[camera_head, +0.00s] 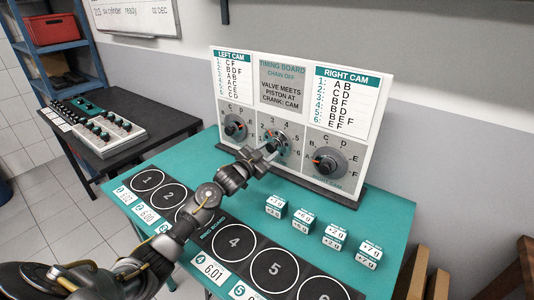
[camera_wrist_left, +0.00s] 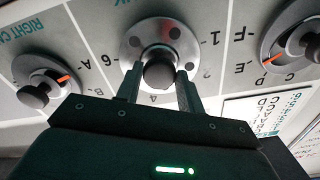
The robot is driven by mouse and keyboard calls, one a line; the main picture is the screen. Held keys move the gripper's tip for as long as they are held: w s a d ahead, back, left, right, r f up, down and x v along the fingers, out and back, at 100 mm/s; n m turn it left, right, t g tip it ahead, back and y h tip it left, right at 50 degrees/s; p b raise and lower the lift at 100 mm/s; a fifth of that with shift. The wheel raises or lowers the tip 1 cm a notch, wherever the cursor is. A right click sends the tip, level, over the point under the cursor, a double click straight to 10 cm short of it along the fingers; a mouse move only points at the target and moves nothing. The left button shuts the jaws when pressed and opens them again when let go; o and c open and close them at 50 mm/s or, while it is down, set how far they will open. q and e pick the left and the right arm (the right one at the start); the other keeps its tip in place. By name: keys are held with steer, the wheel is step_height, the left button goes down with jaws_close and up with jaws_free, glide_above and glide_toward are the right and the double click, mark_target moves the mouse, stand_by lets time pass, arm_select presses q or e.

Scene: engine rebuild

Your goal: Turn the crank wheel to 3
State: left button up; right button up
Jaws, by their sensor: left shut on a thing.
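The crank wheel (camera_head: 283,139) is the grey middle dial on the upright timing board. It also shows in the left wrist view as a silver disc (camera_wrist_left: 160,32) with dark holes and a black knob (camera_wrist_left: 158,74). Numbers ring the wheel; a 4 lies below the knob in that view, and the knob and fingers cover part of the ring. I cannot tell which number the wheel is set to. My left gripper (camera_head: 264,154) has its fingers (camera_wrist_left: 158,88) on either side of the knob, shut on it. My right gripper is not in view.
The left cam dial (camera_head: 235,127) and right cam dial (camera_head: 328,162) flank the wheel closely. Several small white-and-teal blocks (camera_head: 304,219) stand on the teal table (camera_head: 196,160) before the board. A black mat (camera_head: 252,262) has numbered circles. A side table (camera_head: 165,112) holds a panel.

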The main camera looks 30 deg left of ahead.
arm_select(q)
steer(key=shift+m+b, duration=0.3)
steer(key=shift+m, duration=1)
steer(key=o, duration=1)
steer(key=shift+s, duration=0.1)
steer(key=s+a+b, duration=0.1)
steer(key=s, duration=0.9)
steer(key=shift+s+a+b, duration=0.25)
steer(key=shift+a+b, duration=0.1)
steer(key=shift+b, duration=0.05)
